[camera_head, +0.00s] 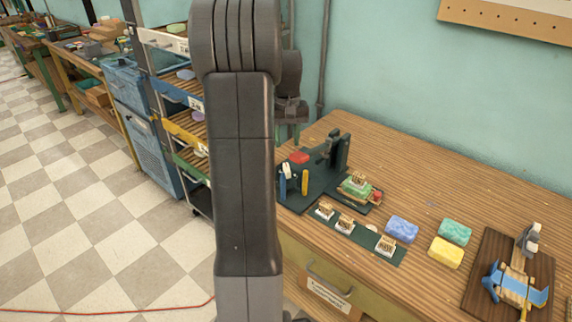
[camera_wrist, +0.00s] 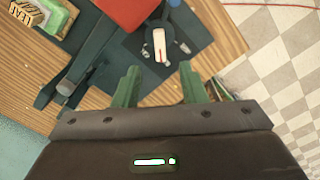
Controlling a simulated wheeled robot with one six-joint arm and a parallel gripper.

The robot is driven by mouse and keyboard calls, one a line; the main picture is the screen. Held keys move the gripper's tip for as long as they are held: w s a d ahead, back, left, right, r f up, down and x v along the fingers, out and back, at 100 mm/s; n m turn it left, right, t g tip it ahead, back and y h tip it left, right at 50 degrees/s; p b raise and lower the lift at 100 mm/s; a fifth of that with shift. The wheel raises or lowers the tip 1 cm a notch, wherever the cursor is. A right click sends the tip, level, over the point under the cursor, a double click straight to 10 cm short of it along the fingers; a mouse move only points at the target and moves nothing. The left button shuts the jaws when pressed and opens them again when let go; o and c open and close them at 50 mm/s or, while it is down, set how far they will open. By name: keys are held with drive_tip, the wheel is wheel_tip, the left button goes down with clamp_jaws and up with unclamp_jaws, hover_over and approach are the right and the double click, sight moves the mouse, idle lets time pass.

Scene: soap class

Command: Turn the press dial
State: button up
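The press (camera_head: 339,152) stands on a dark green base at the left end of the wooden table. A pale dial with a red mark (camera_wrist: 160,45) sits on a dark plate in the wrist view, just beyond my fingertips. It seems to be the small white piece (camera_head: 286,169) beside my arm in the head view. My gripper (camera_wrist: 160,82) has two green fingers spread apart with nothing between them. The dial lies ahead of the gap, apart from both fingers. In the head view my arm hides part of the gripper (camera_head: 296,132).
Several stamps (camera_head: 345,226) stand on a green strip. Blue (camera_head: 401,229), green and yellow soaps lie to the right. A shelf rack (camera_head: 180,95) stands left of the table.

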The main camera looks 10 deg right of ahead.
sight(287, 168)
wheel_tip(287, 168, down, 11)
drive_tip(key=shift+r, duration=0.2)
clamp_jaws()
